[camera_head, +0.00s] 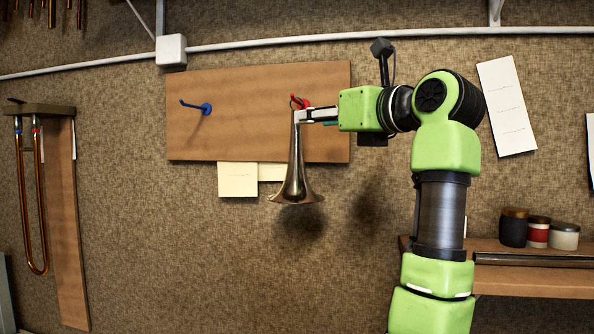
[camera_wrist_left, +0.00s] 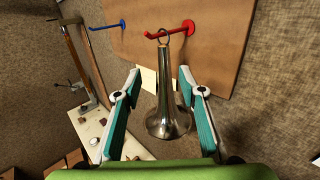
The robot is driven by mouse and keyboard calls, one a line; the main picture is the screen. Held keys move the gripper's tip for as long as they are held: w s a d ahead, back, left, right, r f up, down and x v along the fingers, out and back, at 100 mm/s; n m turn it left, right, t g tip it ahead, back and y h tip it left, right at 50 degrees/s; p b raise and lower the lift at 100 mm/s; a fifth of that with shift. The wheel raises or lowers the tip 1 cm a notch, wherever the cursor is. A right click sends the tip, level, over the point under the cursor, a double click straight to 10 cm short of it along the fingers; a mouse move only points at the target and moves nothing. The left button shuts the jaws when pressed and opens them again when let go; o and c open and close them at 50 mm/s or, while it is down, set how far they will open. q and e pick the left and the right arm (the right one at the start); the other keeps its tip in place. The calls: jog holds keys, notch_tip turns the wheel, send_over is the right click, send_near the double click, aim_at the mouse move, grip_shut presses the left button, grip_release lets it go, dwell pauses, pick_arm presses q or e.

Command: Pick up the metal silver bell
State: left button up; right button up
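The silver bell (camera_head: 295,178) is a flared metal cone with its wide mouth down. It hangs by a ring at its top from the red hook (camera_head: 305,102) on a wooden board. In the left wrist view the bell (camera_wrist_left: 168,118), its ring and the red hook (camera_wrist_left: 182,31) show clearly. The one arm in the head view comes up at the right, and its gripper matches the left wrist view. This left gripper (camera_head: 303,116) reaches the bell's narrow neck. In the wrist view its fingers (camera_wrist_left: 160,76) stand apart on either side of the bell. My right gripper is not seen.
The wooden board (camera_head: 235,130) also carries an empty blue hook (camera_head: 206,109). Paper notes (camera_head: 237,180) are below it. A brass slide (camera_head: 41,220) hangs at left. Several jars (camera_head: 513,228) and a dark tube (camera_head: 535,260) rest on a shelf at right. Wall below the bell is clear.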

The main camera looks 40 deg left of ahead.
pick_arm(q)
jog(key=w+x, duration=0.1)
jog(key=x, duration=0.2)
jog(key=p, duration=0.5)
send_over(296, 148)
jog(key=w, duration=0.1)
jog(key=shift+a, duration=0.35)
jog(key=shift+w+a+f, duration=0.15)
jog(key=shift+a+f, duration=0.05)
jog(key=shift+a, duration=0.25)
jog(key=shift+d, duration=0.2)
jog(key=shift+c, duration=0.3)
jog(key=shift+d, duration=0.15)
grip_shut()
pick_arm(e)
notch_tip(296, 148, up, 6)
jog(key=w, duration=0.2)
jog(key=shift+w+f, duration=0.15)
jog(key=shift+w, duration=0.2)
